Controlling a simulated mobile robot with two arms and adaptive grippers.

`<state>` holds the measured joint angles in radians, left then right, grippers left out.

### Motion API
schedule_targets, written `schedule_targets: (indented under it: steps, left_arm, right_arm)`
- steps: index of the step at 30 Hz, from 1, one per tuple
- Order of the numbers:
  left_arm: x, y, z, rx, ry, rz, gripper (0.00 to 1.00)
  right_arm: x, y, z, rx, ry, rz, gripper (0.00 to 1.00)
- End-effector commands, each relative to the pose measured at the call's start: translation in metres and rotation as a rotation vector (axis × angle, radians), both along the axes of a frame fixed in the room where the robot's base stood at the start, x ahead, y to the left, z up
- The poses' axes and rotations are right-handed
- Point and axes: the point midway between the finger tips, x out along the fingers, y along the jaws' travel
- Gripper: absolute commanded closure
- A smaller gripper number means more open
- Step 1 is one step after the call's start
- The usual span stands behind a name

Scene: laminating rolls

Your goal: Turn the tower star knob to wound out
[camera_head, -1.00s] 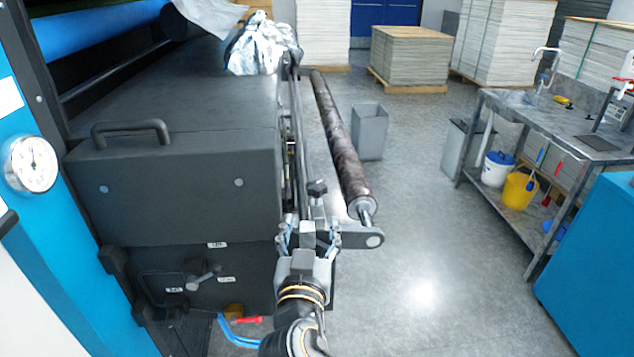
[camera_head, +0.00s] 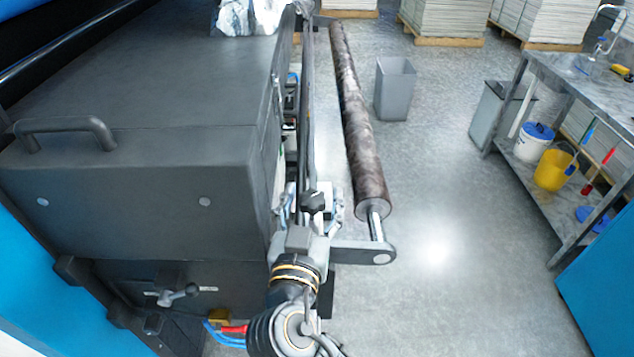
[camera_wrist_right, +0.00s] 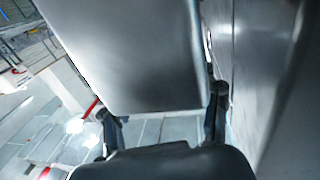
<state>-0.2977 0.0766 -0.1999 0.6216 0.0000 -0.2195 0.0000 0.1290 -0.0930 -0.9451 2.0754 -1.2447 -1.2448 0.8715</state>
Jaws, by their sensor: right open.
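A small black star knob (camera_head: 314,201) sits on top of a grey metal post beside the dark machine, near the front end of the mottled roll. My right gripper (camera_head: 309,208) is open, with one finger on each side of the post. I cannot tell whether a finger touches the knob or post. In the right wrist view, the two dark fingers (camera_wrist_right: 165,115) stand apart, with a broad grey metal surface (camera_wrist_right: 150,50) beyond and between them. The knob cannot be made out there. My left gripper is not in view.
The dark machine housing (camera_head: 130,190) stands close on the left, with a lever handle (camera_head: 180,294) low on its front. The mottled roll (camera_head: 358,120) and its end bracket (camera_head: 370,252) lie just right. A grey bin (camera_head: 395,88) and a metal bench (camera_head: 560,75) stand beyond clear floor.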

Motion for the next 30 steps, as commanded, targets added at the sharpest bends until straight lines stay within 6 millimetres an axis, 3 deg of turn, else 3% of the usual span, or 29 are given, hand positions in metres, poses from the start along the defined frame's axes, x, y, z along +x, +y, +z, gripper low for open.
schedule_targets:
  steps: [9, 17, 30]
  left_arm:
    - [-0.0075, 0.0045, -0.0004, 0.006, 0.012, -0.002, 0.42]
    - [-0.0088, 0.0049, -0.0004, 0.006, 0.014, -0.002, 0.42]
    - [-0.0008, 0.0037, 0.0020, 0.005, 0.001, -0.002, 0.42]
  right_arm:
    - [-0.0010, 0.0002, -0.0002, 0.000, 0.000, -0.001, 0.40]
    - [-0.0008, 0.0002, -0.0001, 0.000, 0.000, 0.000, 0.93]
    - [-0.0008, -0.0014, 0.0003, 0.001, 0.000, 0.087, 0.94]
